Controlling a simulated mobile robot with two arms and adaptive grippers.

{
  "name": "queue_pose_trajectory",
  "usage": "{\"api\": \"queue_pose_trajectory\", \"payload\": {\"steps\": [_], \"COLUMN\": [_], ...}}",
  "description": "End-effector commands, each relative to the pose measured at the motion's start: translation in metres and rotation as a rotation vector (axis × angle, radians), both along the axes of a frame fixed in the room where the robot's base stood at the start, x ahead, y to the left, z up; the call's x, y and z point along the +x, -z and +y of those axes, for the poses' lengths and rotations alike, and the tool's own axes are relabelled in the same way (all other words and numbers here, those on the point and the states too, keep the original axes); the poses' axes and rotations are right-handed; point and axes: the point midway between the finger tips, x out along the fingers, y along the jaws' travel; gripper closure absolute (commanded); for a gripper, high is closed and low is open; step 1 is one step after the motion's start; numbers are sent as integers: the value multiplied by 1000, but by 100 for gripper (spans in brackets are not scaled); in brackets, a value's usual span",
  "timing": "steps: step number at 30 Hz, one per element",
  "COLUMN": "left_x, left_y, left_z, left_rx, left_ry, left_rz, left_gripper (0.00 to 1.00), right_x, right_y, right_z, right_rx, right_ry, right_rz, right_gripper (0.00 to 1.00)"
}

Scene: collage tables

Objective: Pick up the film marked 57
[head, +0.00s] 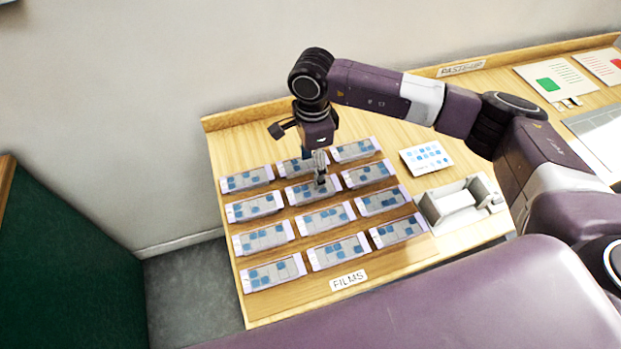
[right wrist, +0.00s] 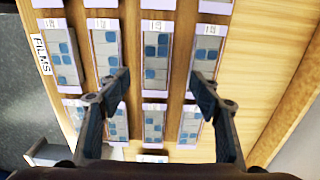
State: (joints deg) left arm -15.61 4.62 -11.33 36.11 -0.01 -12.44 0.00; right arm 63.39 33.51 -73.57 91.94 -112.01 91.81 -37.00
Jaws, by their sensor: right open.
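Several film strips lie in rows on a brown board on the wooden table, each grey with blue squares and a pale lavender edge. The number labels are too small to read, so I cannot tell which film is marked 57. My right gripper (head: 320,181) points down over the middle film of the second row from the back (head: 306,193). In the right wrist view the right gripper (right wrist: 158,77) is open, with a finger on either side of that film (right wrist: 157,52). Nothing is held between the fingers. My left gripper is not in view.
A FILMS sign (head: 348,281) is at the board's near edge. A grey tray-like fixture (head: 433,213) and a white card with blue squares (head: 426,157) stand right of the films. A wall rises behind.

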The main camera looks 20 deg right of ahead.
Motion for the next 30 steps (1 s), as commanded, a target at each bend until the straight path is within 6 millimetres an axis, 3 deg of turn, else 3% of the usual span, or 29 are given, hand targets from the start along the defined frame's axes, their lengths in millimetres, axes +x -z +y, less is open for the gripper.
{"api": "queue_pose_trajectory", "payload": {"steps": [6, 9, 15, 23, 30], "left_x": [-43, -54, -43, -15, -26], "left_y": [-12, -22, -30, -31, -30], "left_z": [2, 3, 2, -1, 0], "left_rx": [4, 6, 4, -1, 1], "left_ry": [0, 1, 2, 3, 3], "left_rz": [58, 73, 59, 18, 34], "left_gripper": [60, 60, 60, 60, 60], "right_x": [-3, -4, -3, -3, -3], "right_y": [21, 33, 60, 65, 65], "right_z": [2, 3, 3, 3, 3], "right_rx": [2, 2, 3, 3, 3], "right_ry": [0, 0, -1, -1, -1], "right_rz": [4, 5, 1, 0, 0], "right_gripper": [42, 42, 42, 42, 65]}}
